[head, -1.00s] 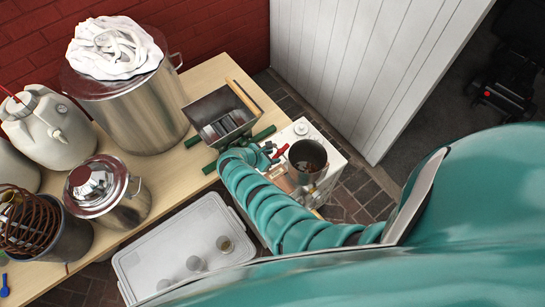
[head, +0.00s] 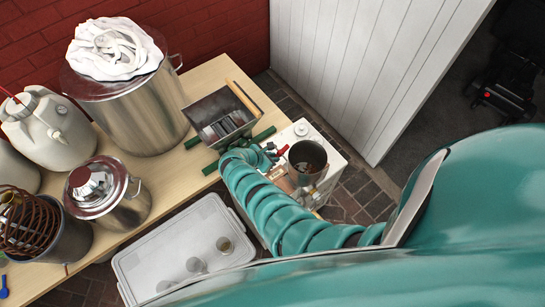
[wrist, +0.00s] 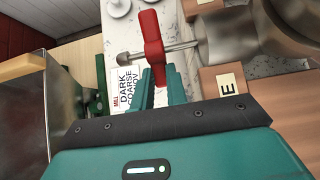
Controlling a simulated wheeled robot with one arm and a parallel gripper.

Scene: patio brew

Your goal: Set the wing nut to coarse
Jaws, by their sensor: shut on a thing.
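The red wing nut (wrist: 153,45) stands on a thin metal shaft in the wrist view, its long side running nearly up and down the picture. The two teal fingers of my gripper (wrist: 158,82) are shut around its lower end. A white card (wrist: 124,90) behind the fingers carries printed words, with MILL, DARK and COARSE readable; the rest is partly hidden. In the head view my gripper (head: 268,158) is at the table's right end, mostly hidden by my arm. I cannot read a setting mark for the nut.
A metal hopper (head: 218,117) stands just left of my gripper, with green bars (head: 262,136) beside it. A metal pot (head: 308,161) is close on the right. A white lidded bin (head: 180,238) sits below, and a large kettle (head: 140,110) stands farther left.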

